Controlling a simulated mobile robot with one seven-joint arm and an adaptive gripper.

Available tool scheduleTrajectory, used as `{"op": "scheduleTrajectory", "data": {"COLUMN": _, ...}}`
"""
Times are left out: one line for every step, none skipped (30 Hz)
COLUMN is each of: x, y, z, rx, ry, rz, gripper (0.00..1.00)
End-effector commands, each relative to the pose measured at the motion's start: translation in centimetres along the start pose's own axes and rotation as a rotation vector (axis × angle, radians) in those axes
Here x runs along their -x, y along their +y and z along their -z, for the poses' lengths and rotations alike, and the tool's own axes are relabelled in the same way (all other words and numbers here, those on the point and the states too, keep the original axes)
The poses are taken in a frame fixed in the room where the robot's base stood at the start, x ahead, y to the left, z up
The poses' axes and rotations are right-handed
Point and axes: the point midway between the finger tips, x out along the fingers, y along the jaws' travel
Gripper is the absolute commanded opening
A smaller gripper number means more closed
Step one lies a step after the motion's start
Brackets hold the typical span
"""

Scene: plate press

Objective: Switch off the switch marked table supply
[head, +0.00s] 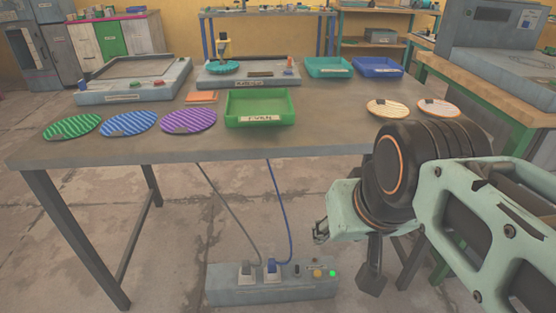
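A grey power box (225,292) lies on the floor under the table's front edge. A small dark part (297,269), perhaps the switch, sits on its top right of the plugs.
A grey plug (247,270) and a blue plug (271,266) stand in the box, with cables rising to the table (190,152). A green tray (259,108) and striped discs (130,123) lie near its front edge. Table legs (80,240) flank the box; the floor left of it is clear.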

Motion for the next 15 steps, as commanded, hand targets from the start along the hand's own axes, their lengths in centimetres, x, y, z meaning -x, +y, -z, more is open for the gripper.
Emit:
{"op": "scheduleTrajectory", "data": {"x": 0.0, "y": 0.0, "z": 0.0, "rx": 0.000, "ry": 0.000, "rz": 0.000, "gripper": 0.40}}
{"op": "scheduleTrajectory", "data": {"x": 0.0, "y": 0.0, "z": 0.0, "rx": 0.000, "ry": 0.000, "rz": 0.000, "gripper": 0.40}}
{"op": "scheduleTrajectory", "data": {"x": 0.0, "y": 0.0, "z": 0.0, "rx": 0.000, "ry": 0.000, "rz": 0.000, "gripper": 0.40}}
{"op": "scheduleTrajectory", "data": {"x": 0.0, "y": 0.0, "z": 0.0, "rx": 0.000, "ry": 0.000, "rz": 0.000, "gripper": 0.40}}
{"op": "scheduleTrajectory", "data": {"x": 0.0, "y": 0.0, "z": 0.0, "rx": 0.000, "ry": 0.000, "rz": 0.000, "gripper": 0.40}}
{"op": "scheduleTrajectory", "data": {"x": 0.0, "y": 0.0, "z": 0.0, "rx": 0.000, "ry": 0.000, "rz": 0.000, "gripper": 0.37}}
{"op": "scheduleTrajectory", "data": {"x": 0.1, "y": 0.0, "z": 0.0, "rx": 0.000, "ry": 0.000, "rz": 0.000, "gripper": 0.33}}
{"op": "scheduleTrajectory", "data": {"x": 0.2, "y": 0.0, "z": 0.1, "rx": 0.000, "ry": 0.000, "rz": 0.000, "gripper": 0.30}}
{"op": "scheduleTrajectory", "data": {"x": 0.5, "y": 0.0, "z": 0.2, "rx": 0.000, "ry": 0.000, "rz": 0.000, "gripper": 0.26}}
{"op": "scheduleTrajectory", "data": {"x": 0.8, "y": 0.0, "z": 0.4, "rx": 0.000, "ry": 0.000, "rz": 0.000, "gripper": 0.22}}
{"op": "scheduleTrajectory", "data": {"x": 1.1, "y": 0.0, "z": 0.6, "rx": 0.000, "ry": 0.000, "rz": 0.000, "gripper": 0.19}}
{"op": "scheduleTrajectory", "data": {"x": 1.7, "y": 0.0, "z": 0.9, "rx": 0.000, "ry": 0.000, "rz": 0.000, "gripper": 0.15}}
{"op": "scheduleTrajectory", "data": {"x": 2.1, "y": 0.0, "z": 1.1, "rx": 0.000, "ry": 0.000, "rz": 0.000, "gripper": 0.11}}
{"op": "scheduleTrajectory", "data": {"x": 2.4, "y": 0.0, "z": 1.3, "rx": 0.000, "ry": 0.000, "rz": 0.000, "gripper": 0.08}}
{"op": "scheduleTrajectory", "data": {"x": 2.8, "y": 0.0, "z": 1.5, "rx": 0.000, "ry": 0.001, "rz": 0.000, "gripper": 0.04}}
